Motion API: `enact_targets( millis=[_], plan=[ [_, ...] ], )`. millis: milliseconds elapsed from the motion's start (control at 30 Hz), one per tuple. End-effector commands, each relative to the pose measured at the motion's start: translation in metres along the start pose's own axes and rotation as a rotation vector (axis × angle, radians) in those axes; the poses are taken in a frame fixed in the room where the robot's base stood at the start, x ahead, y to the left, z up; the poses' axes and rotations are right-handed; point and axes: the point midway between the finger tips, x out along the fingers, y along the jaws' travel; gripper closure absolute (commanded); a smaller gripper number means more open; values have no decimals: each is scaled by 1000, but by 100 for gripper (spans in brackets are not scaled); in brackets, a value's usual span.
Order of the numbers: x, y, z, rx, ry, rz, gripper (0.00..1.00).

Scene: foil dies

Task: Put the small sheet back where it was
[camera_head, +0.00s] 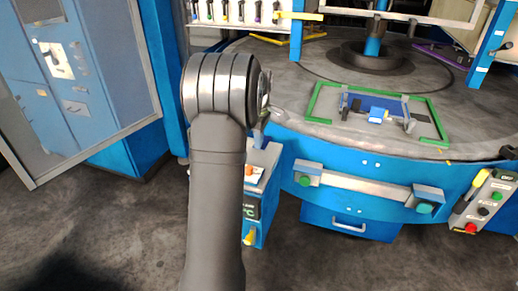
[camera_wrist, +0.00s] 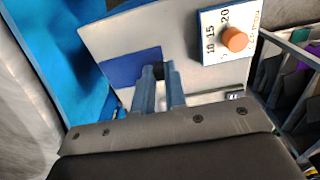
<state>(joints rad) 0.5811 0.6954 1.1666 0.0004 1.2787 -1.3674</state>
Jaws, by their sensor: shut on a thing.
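My gripper (camera_wrist: 159,72) is in the lower middle of the wrist view, its two fingers close together. It is shut on what looks like the small blue sheet (camera_wrist: 128,68), a flat dark blue piece to the left of the fingertips. Behind the sheet is a pale grey panel (camera_wrist: 172,30); I cannot tell whether the sheet touches it. In the head view, my arm hides the gripper and the held sheet.
A label plate (camera_wrist: 213,30) marked 10, 15, 20 has an orange knob (camera_wrist: 235,40). Wire racks (camera_wrist: 285,75) stand at right. The round table (camera_head: 290,85) carries a green frame (camera_head: 322,100) around blue parts. A button box (camera_head: 487,200) is at right.

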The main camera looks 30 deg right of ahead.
Motion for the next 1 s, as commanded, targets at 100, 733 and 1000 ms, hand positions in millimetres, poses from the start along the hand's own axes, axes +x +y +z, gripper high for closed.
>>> enact_targets(
  millis=[100, 733, 1000],
  plan=[
    [9, 0, 0, 1, -1, -3, 100],
    [43, 0, 0, 1, 0, 0, 82],
    [43, 0, 0, 1, 0, 0, 67]
  ],
)
